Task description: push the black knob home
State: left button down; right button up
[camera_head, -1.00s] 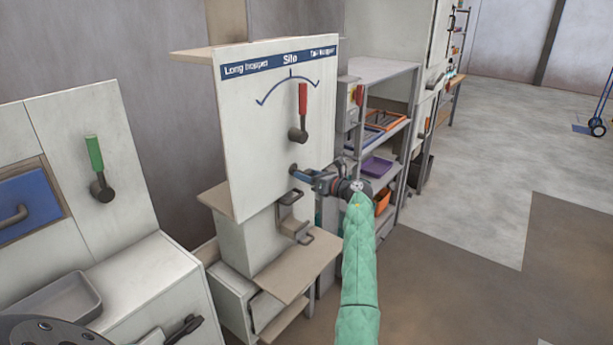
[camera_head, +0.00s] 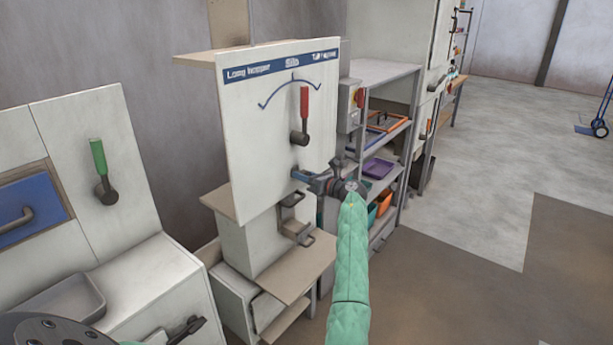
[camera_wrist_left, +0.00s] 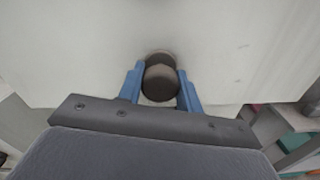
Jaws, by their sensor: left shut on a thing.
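The black knob (camera_wrist_left: 161,80) is a dark round piece on the lower part of the white upright panel (camera_head: 262,130). In the left wrist view it stands between the two blue fingers of my left gripper (camera_wrist_left: 162,90), which is shut on it. A dark round base shows behind the knob, against the panel. In the head view my left gripper (camera_head: 300,175) is at the panel's lower right and mostly hides the knob. How deep the knob sits cannot be told. My right gripper is not in view.
A red-handled lever (camera_head: 303,115) is above the gripper, under a blue arc. A bracket handle (camera_head: 293,215) and a shelf (camera_head: 290,270) are below. A rack (camera_head: 385,70) with trays stands to the right. A green-handled lever (camera_head: 100,165) is at the left.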

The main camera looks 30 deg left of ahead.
pick_arm(q)
jog(key=shift+a+r, duration=0.1)
jog(key=c, duration=1.3)
grip_release()
jog(key=o, duration=0.4)
jog(key=shift+a, duration=0.15)
jog(key=shift+c, duration=0.2)
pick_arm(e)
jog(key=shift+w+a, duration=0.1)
pick_arm(q)
jog(key=shift+d, duration=0.55)
jog(key=d+p, duration=0.2)
jog(key=d, duration=0.4)
jog(key=shift+s+d, duration=0.25)
jog(key=shift+d, duration=0.1)
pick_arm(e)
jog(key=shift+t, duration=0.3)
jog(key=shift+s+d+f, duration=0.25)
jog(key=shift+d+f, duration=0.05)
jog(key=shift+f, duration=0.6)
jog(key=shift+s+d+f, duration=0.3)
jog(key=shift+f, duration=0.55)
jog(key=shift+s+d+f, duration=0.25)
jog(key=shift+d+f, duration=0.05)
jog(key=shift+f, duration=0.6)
